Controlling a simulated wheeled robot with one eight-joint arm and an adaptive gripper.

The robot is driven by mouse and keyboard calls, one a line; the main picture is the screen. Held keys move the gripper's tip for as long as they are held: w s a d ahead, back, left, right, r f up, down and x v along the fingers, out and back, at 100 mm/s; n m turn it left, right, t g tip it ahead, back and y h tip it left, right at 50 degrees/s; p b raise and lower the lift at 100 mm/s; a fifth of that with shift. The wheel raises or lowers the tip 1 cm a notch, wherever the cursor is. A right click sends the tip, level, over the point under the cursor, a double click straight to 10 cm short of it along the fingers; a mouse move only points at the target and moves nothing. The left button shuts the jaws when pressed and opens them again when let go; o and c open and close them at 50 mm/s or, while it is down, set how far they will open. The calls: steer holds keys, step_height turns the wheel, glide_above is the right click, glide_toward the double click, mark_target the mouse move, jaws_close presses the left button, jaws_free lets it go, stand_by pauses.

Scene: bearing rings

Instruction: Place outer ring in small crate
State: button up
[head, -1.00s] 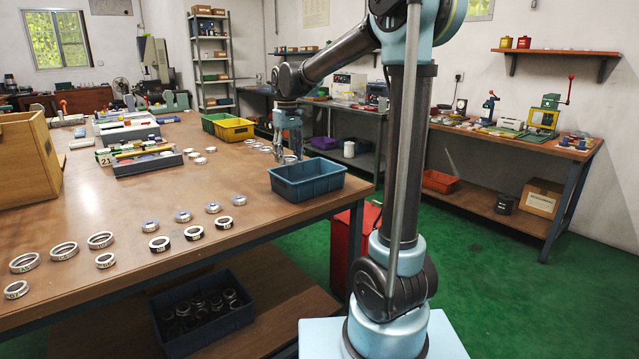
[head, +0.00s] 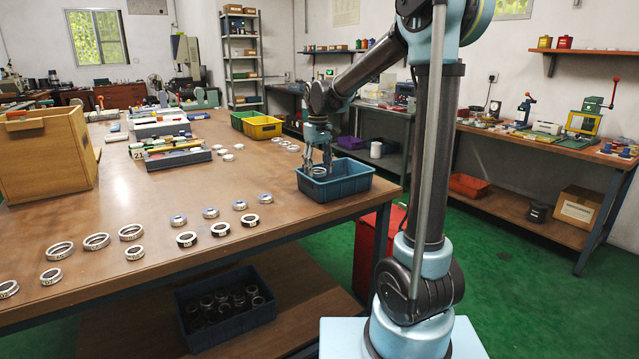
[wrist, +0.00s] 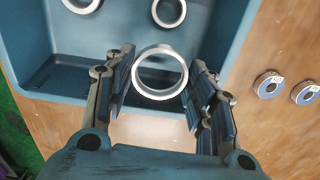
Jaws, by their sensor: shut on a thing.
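My gripper (head: 318,162) is shut on a silver outer ring (head: 318,173), at the back-left part of the small blue crate (head: 345,190) in the head view. In the wrist view, the ring (wrist: 160,95) sits between the two dark fingers of my gripper (wrist: 160,82), its open hole facing the camera. It overlaps the near wall of the crate (wrist: 62,92) in that picture; its exact height over the crate is hard to tell. Two more rings, one at the upper left (wrist: 82,6) and one at the top (wrist: 168,12), lie on the crate floor.
The crate stands near the table's right edge. Several rings (head: 131,232) lie in rows at the front of the table (head: 220,185). Yellow (head: 262,128) and green bins stand behind the crate. A wooden box (head: 45,160) is at the left. Two bearings (wrist: 268,84) lie beside the crate.

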steer(key=shift+f, duration=2.45)
steer(key=o, duration=0.8)
steer(key=shift+f, duration=0.1)
